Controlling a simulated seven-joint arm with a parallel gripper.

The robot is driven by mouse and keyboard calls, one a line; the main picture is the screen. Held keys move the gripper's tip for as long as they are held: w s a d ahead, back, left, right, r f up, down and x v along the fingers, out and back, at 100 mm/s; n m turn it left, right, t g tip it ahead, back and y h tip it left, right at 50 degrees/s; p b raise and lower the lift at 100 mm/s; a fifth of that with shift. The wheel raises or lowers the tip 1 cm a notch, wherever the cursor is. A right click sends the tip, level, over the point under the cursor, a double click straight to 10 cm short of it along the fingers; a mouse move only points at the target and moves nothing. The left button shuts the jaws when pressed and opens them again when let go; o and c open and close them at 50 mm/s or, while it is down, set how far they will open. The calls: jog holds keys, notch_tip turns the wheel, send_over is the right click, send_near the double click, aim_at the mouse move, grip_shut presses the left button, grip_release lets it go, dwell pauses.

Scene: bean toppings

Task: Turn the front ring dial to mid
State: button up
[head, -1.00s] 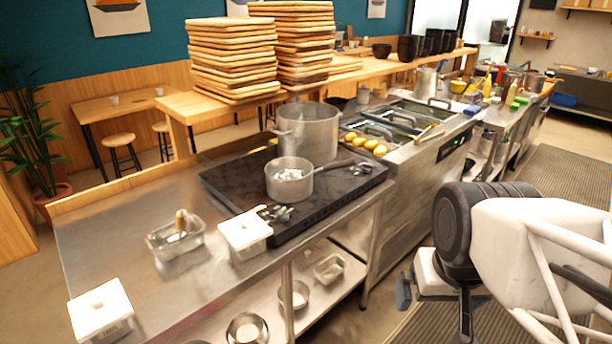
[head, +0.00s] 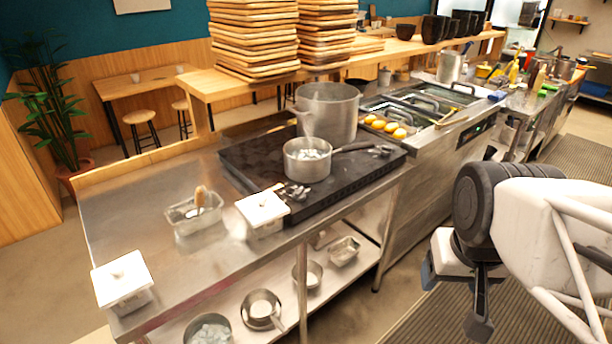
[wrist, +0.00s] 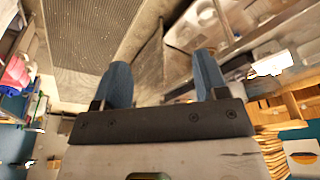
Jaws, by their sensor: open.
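The black hob (head: 240,165) sits on the steel counter, with a small saucepan (head: 307,165) at its front and a large pot (head: 327,112) behind. Shiny metal pieces (head: 294,191) sit at the hob's front edge, and more (head: 378,151) lie near its right end. They are too small to tell whether either is the front ring dial or how it is set. My gripper (head: 450,268) hangs in the aisle right of the counter, well away from the hob. In the wrist view its two blue fingers (wrist: 161,62) are apart and empty.
White lidded boxes (head: 262,212) (head: 122,280) and a metal tray (head: 193,215) stand on the counter. Pans (head: 262,308) sit on the lower shelf. Fryers (head: 400,100) adjoin the hob's right end. Board stacks (head: 254,40) stand on the back ledge. The aisle floor is free.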

jog(key=shift+w+a+r, duration=0.1)
jog(key=shift+w+r, duration=0.05)
jog(key=shift+w, duration=0.25)
jog(key=shift+c, duration=1.1)
jog(key=shift+m+g, duration=0.4)
jog(key=shift+m, duration=0.2)
jog(key=w+a, duration=0.1)
jog(key=w, duration=0.3)
jog(key=w+a+r, duration=0.1)
jog(key=w+a, duration=0.1)
jog(key=w, duration=0.3)
jog(key=w+a+r, duration=0.1)
jog(key=w, duration=0.3)
jog(key=shift+w+a+r, duration=0.1)
jog(key=shift+w+a, duration=0.1)
jog(key=shift+c, duration=0.8)
jog(key=m+g, duration=0.2)
jog(key=m, duration=0.1)
send_over(300, 190)
jog(key=f, duration=1.3)
jog(key=shift+s+d, duration=0.2)
jog(key=shift+s, duration=0.05)
jog(key=shift+w+a+f, duration=0.25)
jog(key=shift+a, duration=0.1)
jog(key=shift+f, duration=0.1)
jog(key=shift+f, duration=3.8)
